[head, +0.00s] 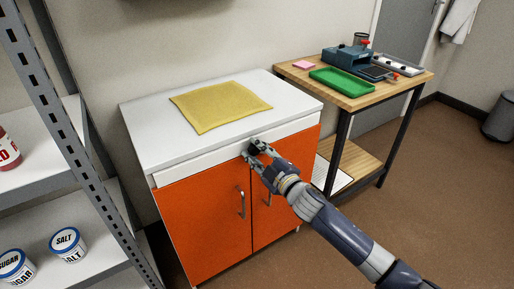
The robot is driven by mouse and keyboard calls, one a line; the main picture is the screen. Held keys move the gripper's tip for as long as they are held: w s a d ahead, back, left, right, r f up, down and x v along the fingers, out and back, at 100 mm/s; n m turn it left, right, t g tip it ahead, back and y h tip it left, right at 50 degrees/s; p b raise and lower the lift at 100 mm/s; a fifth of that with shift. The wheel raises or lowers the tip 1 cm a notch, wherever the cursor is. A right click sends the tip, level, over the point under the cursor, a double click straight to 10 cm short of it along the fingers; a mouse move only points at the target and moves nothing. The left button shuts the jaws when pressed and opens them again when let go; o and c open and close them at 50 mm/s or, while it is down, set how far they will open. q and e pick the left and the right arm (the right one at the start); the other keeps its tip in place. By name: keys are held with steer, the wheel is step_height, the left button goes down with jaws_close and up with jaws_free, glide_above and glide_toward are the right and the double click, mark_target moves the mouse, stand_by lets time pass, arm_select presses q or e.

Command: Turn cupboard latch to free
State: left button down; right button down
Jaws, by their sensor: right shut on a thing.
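The orange cupboard (205,222) stands in the middle of the head view under a white top, with both doors shut and a metal handle on each. My right gripper (253,153) is at the top of the doors, near the seam between them, just below the white top. It is shut on a small dark part there, which looks like the latch (248,156). The fingers hide most of this part, so its turn angle cannot be told. My left gripper is not in view.
A yellow mat (220,106) lies on the white top. A grey shelf rack (75,125) with sugar and salt tins stands close on the left. A wooden bench (358,98) with a green tray (342,82) stands on the right. The floor in front is clear.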

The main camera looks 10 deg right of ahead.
steer(key=n+p, duration=0.1)
steer(key=n, duration=0.2)
steer(key=shift+n, duration=0.3)
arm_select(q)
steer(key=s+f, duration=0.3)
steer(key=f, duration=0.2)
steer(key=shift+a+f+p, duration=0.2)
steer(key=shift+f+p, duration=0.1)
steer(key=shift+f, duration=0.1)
arm_select(e)
steer(key=shift+f+n, duration=0.15)
steer(key=shift+n, duration=1.75)
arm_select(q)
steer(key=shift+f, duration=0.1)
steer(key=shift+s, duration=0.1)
arm_select(e)
steer(key=c, duration=1.2)
jaws_free()
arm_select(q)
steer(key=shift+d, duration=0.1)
arm_select(e)
steer(key=v, duration=1.2)
